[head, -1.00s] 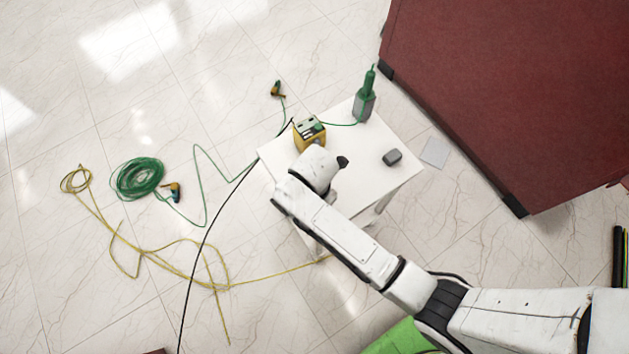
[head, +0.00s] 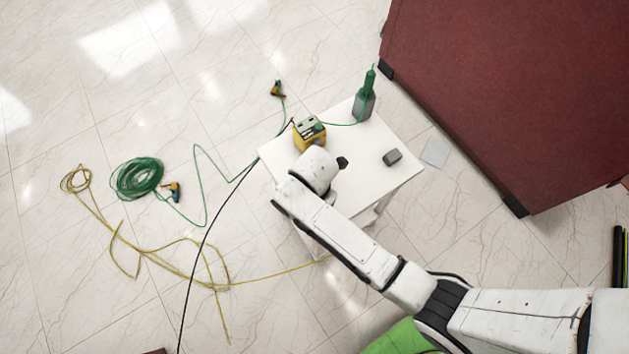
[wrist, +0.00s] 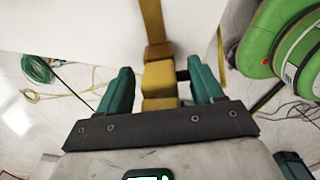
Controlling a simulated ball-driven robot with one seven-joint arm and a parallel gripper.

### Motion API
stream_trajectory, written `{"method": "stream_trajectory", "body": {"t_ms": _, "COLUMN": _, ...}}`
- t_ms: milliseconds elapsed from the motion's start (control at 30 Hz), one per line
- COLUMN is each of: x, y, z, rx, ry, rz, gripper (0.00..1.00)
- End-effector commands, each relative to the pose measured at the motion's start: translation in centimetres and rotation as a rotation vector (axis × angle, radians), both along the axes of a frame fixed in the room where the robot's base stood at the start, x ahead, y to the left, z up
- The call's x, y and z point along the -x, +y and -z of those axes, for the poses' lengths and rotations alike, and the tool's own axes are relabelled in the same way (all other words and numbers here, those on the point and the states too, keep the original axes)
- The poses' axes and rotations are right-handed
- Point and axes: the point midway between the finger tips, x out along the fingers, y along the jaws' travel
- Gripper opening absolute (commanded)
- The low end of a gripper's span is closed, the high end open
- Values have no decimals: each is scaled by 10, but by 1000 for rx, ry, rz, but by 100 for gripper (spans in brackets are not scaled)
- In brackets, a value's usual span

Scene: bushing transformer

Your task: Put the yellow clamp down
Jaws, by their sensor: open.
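The yellow clamp (wrist: 159,80) shows in the wrist view as a blocky yellow piece between the two teal fingers of my gripper (wrist: 160,68). The fingers stand apart on either side of it, with a narrow gap on each side. A brownish-yellow length (wrist: 151,22) runs on from the clamp toward the top, along the white table (wrist: 75,22). I cannot tell how the clamp rests on the table. In the head view my wrist hides the clamp and gripper, over the left part of the white table (head: 375,187).
On the table are a yellow instrument box (head: 310,133), a green bottle-like item (head: 364,98) and a small grey block (head: 392,158). Green (head: 137,178) and yellow cables (head: 130,245) lie on the floor at left. A large dark red body (head: 510,90) stands at right.

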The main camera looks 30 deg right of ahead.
Motion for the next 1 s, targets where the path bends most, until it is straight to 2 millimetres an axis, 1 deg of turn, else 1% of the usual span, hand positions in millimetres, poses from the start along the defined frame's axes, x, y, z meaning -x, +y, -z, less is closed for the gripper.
{"method": "stream_trajectory", "body": {"t_ms": 167, "x": -1, "y": 0, "z": -21, "rx": -2, "ry": -4, "rz": 0, "gripper": 66}}
{"method": "stream_trajectory", "body": {"t_ms": 400, "x": -1, "y": 0, "z": -70, "rx": -2, "ry": -5, "rz": 1, "gripper": 66}}
{"method": "stream_trajectory", "body": {"t_ms": 500, "x": -2, "y": 1, "z": -89, "rx": -2, "ry": -5, "rz": 0, "gripper": 66}}
{"method": "stream_trajectory", "body": {"t_ms": 600, "x": -1, "y": 1, "z": -104, "rx": -1, "ry": -3, "rz": 0, "gripper": 66}}
{"method": "stream_trajectory", "body": {"t_ms": 700, "x": -1, "y": 0, "z": -114, "rx": -1, "ry": -2, "rz": 1, "gripper": 66}}
{"method": "stream_trajectory", "body": {"t_ms": 800, "x": -1, "y": 0, "z": -119, "rx": 0, "ry": -1, "rz": 1, "gripper": 66}}
{"method": "stream_trajectory", "body": {"t_ms": 1000, "x": 0, "y": 0, "z": -121, "rx": 0, "ry": 0, "rz": 1, "gripper": 66}}
